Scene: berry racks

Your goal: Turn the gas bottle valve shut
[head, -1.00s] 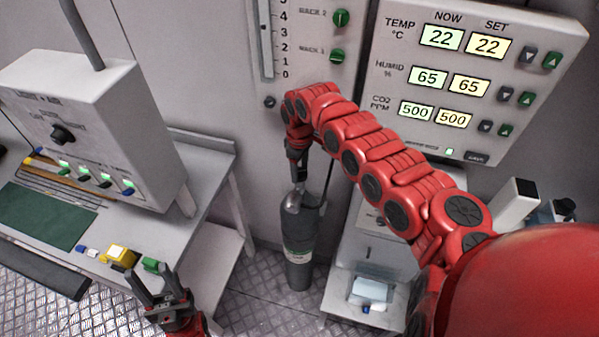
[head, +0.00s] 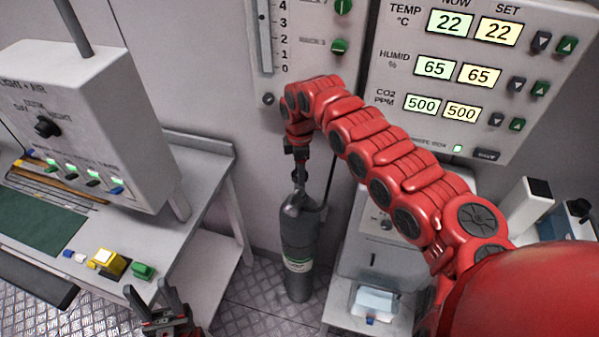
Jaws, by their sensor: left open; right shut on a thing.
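The grey gas bottle (head: 299,250) stands upright on the floor against the wall, between the left bench and the right-hand cabinet. Its valve (head: 295,203) is at the top, largely hidden by my gripper. My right gripper (head: 299,182) reaches down from above and is shut on the valve at the bottle's top; the fingertips are small and partly hidden. My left gripper (head: 152,303) is open and empty, low in the picture beside the left bench, with its fingers pointing up.
A light and air control box (head: 85,130) stands on the left bench (head: 205,195). A yellow block (head: 108,262) and a green block (head: 143,271) sit near its front edge. A display panel (head: 470,75) hangs on the wall. A grey cabinet (head: 385,258) stands right of the bottle.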

